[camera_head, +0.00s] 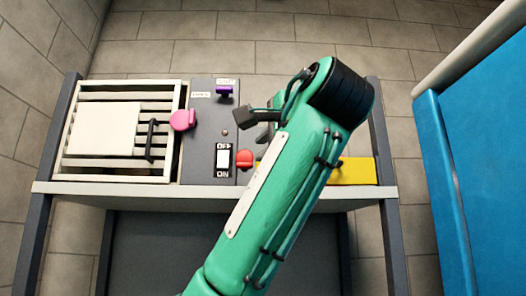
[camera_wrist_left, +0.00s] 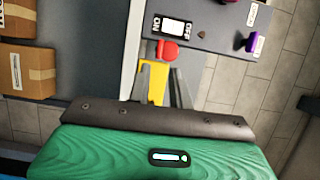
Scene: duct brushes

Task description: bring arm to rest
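My left arm (camera_head: 270,195) is green with a black joint and reaches over the bench from the bottom middle in the head view. My left gripper (camera_head: 263,152) is mostly hidden behind this arm, near the red knob (camera_head: 244,158). In the left wrist view its two grey fingers (camera_wrist_left: 165,85) stand apart, with part of a yellow block (camera_wrist_left: 154,72) showing beside and between them. I see nothing held. The red knob also shows beyond the fingers in the left wrist view (camera_wrist_left: 167,50). My right gripper is in neither view.
The grey control panel (camera_head: 200,150) carries an ON/OFF switch (camera_head: 223,160), a pink knob (camera_head: 182,120) and a purple knob (camera_head: 224,92). A slatted vent (camera_head: 85,172) with a white plate (camera_head: 103,130) is at left. Cardboard boxes (camera_wrist_left: 25,70) show in the wrist view. A blue surface (camera_head: 490,170) stands right.

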